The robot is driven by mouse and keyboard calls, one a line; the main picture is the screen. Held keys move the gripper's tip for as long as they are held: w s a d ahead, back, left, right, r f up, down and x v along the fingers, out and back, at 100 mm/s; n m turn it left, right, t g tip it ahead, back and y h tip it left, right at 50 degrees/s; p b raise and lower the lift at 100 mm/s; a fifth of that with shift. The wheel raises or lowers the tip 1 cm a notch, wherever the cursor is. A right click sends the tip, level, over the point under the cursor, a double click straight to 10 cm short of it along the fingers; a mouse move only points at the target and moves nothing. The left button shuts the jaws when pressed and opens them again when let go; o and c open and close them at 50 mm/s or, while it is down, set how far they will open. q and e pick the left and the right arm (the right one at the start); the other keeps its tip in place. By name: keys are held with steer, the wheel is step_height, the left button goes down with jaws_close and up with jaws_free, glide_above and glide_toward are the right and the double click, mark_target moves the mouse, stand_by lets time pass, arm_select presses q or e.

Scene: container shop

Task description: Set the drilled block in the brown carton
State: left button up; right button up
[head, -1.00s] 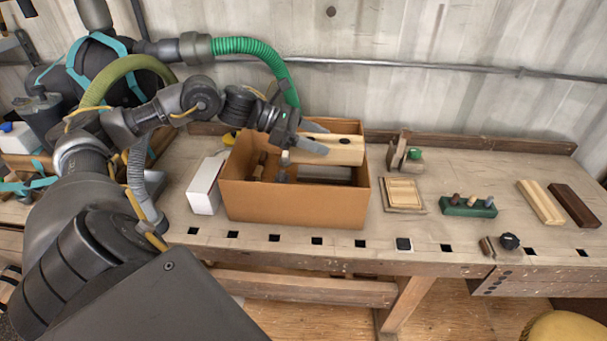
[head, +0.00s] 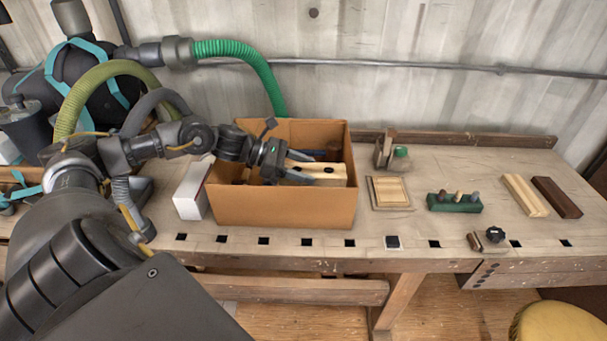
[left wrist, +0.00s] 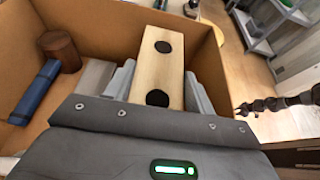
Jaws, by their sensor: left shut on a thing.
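The drilled block, a pale wooden bar with dark round holes, shows in the head view (head: 328,171) and in the left wrist view (left wrist: 160,72). My left gripper (head: 290,172) is shut on it, one finger along each long side in the left wrist view. The block is inside the opening of the brown carton (head: 283,206), lower than the back rim. I cannot tell whether it touches the carton floor. The front wall hides the lower part of the inside.
The carton also holds a blue bar (left wrist: 35,92) and a brown cylinder (left wrist: 60,50). A white box (head: 191,189) stands left of it. To the right are a wooden frame (head: 390,192), a green peg holder (head: 454,204) and two bars. Bare bench lies between them.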

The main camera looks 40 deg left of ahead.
arm_select(q)
step_height(320, 180, down, 2)
steer(key=shift+f, duration=0.1)
arm_select(e)
steer(key=shift+s+d+r, duration=0.15)
steer(key=shift+s, duration=0.25)
arm_select(q)
steer(key=shift+f, duration=0.25)
steer(key=shift+f+b, duration=0.3)
steer(key=shift+b, duration=0.4)
steer(key=shift+f, duration=0.1)
steer(key=o, duration=1)
steer(key=shift+o, duration=1)
arm_select(e)
steer(key=shift+w+d+f, duration=0.35)
steer(key=shift+d+f, duration=0.3)
steer(key=shift+d, duration=0.15)
